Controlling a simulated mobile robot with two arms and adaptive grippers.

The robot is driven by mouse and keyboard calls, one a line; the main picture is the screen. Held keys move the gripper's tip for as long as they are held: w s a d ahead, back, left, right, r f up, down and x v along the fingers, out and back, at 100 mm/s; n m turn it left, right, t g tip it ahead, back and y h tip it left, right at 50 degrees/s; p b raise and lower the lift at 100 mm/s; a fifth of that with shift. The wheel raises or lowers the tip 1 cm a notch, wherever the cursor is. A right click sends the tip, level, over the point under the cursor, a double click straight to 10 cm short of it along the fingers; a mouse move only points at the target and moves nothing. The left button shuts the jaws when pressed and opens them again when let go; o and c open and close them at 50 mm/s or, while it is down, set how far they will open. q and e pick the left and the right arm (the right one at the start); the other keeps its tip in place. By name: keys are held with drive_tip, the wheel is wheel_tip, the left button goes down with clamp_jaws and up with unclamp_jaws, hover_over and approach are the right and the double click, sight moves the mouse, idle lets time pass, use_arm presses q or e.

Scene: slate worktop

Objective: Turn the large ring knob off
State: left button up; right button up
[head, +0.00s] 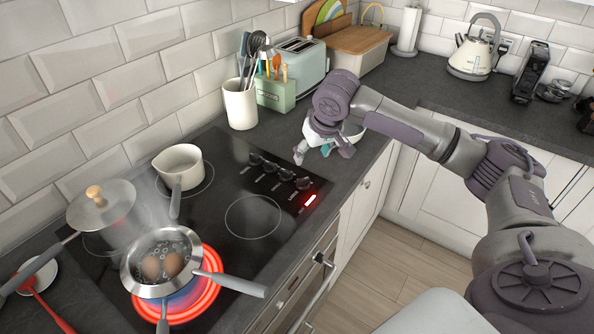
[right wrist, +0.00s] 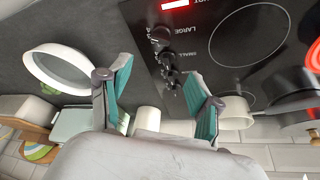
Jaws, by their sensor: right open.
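The large ring knob (head: 304,184) is the black knob nearest the red hot light on the hob's control strip. In the right wrist view the large ring knob (right wrist: 160,37) sits beside the word "LARGE". My right gripper (head: 322,152) is open and empty, above the worktop just beyond the knob row and apart from it. In the right wrist view its teal-padded fingers (right wrist: 158,68) are spread, with the knobs showing beyond them. The large ring (head: 212,300) glows red under a steaming saucepan (head: 130,275) with eggs. My left gripper is not in view.
Several other knobs (head: 270,167) line the same strip. A white bowl (head: 353,132) stands behind my right gripper. A cream pan (head: 180,160) and a glass lid (head: 110,205) are on the left. A utensil pot (head: 240,105) and toaster (head: 302,62) stand by the wall.

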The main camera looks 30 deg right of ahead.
drive_tip(key=p, duration=0.2)
hover_over(303, 179)
drive_tip(key=s, duration=0.3)
drive_tip(key=f, duration=0.7)
drive_tip(key=shift+w+a+f, duration=0.15)
drive_tip(key=shift+w+f, duration=0.1)
drive_tip(key=shift+f, duration=0.1)
drive_tip(key=x, duration=0.4)
drive_tip(key=shift+f, duration=0.15)
drive_tip(key=shift+w+f, duration=0.2)
drive_tip(key=shift+f, duration=0.05)
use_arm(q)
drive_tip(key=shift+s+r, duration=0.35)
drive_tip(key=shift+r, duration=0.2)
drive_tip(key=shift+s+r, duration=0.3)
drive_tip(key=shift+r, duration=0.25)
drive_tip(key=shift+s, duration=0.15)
